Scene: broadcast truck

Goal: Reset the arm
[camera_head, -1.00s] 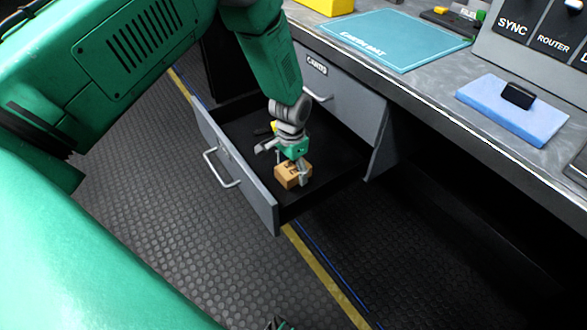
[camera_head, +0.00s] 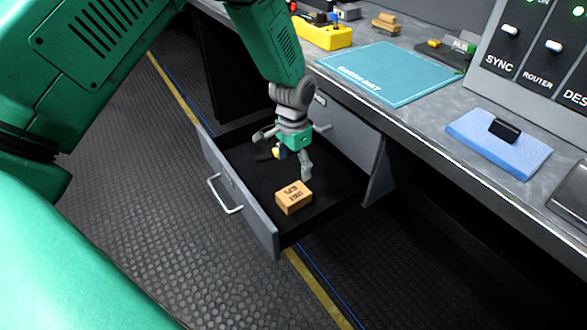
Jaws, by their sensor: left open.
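My left arm comes in from the left, and my left gripper (camera_head: 287,162) hangs over the open drawer (camera_head: 237,190). Its fingers are spread and hold nothing. A small tan box (camera_head: 293,197) with dark print lies on the drawer's black floor, below the gripper and a little toward the front, apart from the fingers. A small yellow and dark item (camera_head: 279,153) lies in the drawer behind the fingers, partly hidden by them. My right gripper is not in view.
The desk above holds a teal mat (camera_head: 391,73), a blue pad with a black block (camera_head: 499,143), a yellow box (camera_head: 322,33) and a switch panel (camera_head: 532,62). The desk edge runs close to my left arm. The ribbed floor in front of the drawer is clear.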

